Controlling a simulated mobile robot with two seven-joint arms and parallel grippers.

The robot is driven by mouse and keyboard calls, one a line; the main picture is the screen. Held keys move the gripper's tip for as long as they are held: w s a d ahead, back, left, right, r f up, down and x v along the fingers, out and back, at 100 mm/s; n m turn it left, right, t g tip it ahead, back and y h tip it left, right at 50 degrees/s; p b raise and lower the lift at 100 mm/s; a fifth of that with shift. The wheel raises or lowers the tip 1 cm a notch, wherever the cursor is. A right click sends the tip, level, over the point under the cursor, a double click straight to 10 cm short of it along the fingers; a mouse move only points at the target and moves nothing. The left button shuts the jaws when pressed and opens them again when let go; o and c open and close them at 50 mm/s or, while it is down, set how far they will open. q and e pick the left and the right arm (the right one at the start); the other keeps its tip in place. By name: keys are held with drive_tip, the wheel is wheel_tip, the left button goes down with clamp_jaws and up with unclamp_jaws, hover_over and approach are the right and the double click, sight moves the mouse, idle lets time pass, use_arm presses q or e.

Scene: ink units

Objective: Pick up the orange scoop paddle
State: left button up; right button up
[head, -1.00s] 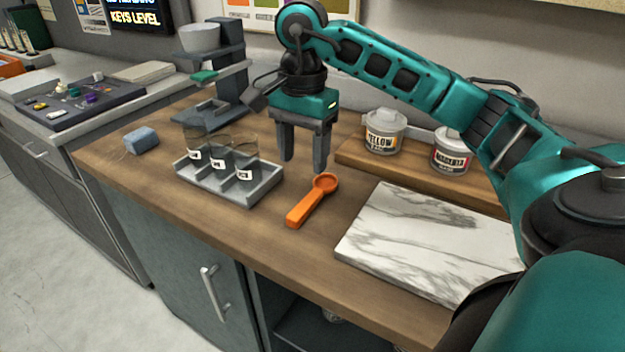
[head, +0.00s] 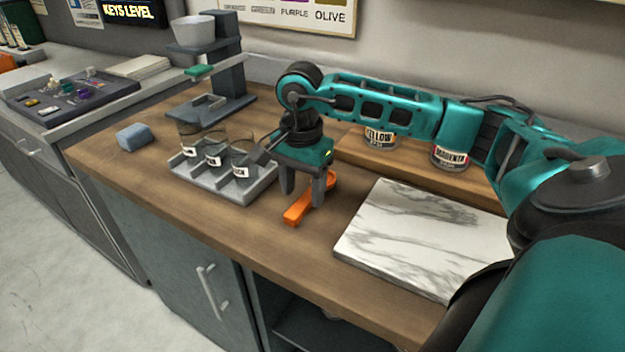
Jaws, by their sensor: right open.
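The orange scoop paddle (head: 296,214) lies on the wooden counter between the grey jar tray and the marble slab. Its handle end points toward the counter's front edge. My right gripper (head: 302,200) is open and points down over the scoop, with its fingers low around it. The gripper hides part of the scoop's middle and round end. I cannot tell whether the fingers touch it. My left gripper is not in view.
A grey tray (head: 235,190) with several labelled glass jars stands just left of the gripper. A marble slab (head: 415,240) lies to the right. A blue-grey sponge (head: 134,136) lies at left.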

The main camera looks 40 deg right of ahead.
drive_tip(key=shift+f, duration=1.25)
clamp_jaws()
